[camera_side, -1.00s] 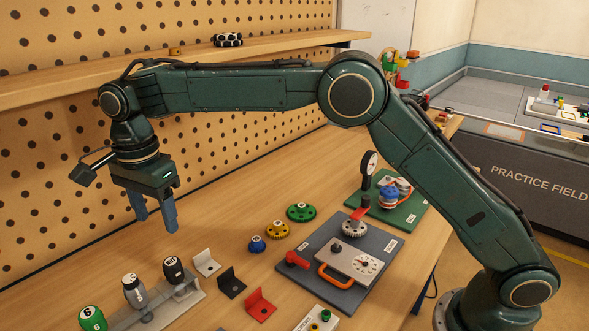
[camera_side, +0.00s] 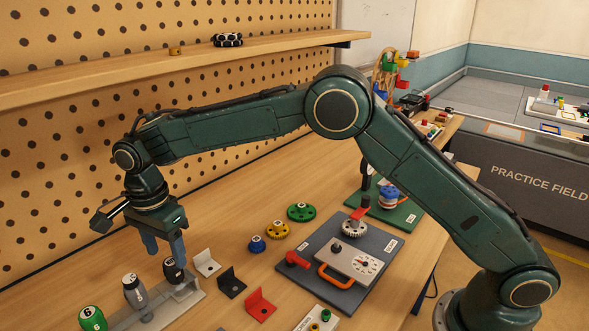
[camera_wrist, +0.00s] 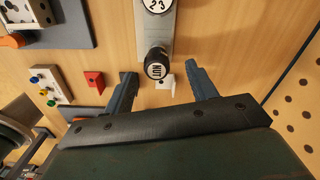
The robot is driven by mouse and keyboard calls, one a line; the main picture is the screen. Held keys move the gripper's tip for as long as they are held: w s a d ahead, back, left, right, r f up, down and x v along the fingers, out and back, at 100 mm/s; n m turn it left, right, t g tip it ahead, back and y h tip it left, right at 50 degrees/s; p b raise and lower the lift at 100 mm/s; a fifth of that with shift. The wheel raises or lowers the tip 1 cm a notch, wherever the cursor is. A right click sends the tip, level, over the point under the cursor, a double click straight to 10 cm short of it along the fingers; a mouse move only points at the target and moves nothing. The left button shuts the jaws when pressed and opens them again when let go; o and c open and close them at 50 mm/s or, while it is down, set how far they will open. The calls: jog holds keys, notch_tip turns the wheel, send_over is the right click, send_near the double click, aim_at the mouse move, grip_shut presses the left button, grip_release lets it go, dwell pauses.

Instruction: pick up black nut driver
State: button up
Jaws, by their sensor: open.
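The black nut driver (camera_side: 173,271) stands upright in the grey rack (camera_side: 155,312), at its right end. It shows as a black cap lettered NUT in the wrist view (camera_wrist: 156,64). A grey driver (camera_side: 134,290) and a green one (camera_side: 92,320) stand to its left in the same rack. My gripper (camera_side: 164,252) is open and empty, with its fingers pointing down just above and behind the black driver. In the wrist view the black cap lies just beyond and between my two fingertips (camera_wrist: 160,74).
White (camera_side: 206,264), black (camera_side: 231,283) and red (camera_side: 261,305) brackets stand close to the right of the rack. Blue, yellow and green gears lie behind them. A grey board (camera_side: 352,292) with a dial device is farther right. The pegboard wall (camera_side: 60,190) rises behind.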

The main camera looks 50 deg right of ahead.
aim_at(170, 263)
jog(key=shift+f, duration=0.35)
jog(key=shift+s+f, duration=0.15)
jog(key=shift+f, duration=1.1)
jog(key=shift+s+f, duration=0.1)
jog(key=shift+f, duration=1.1)
jog(key=shift+c, duration=0.3)
jog(key=c, duration=1)
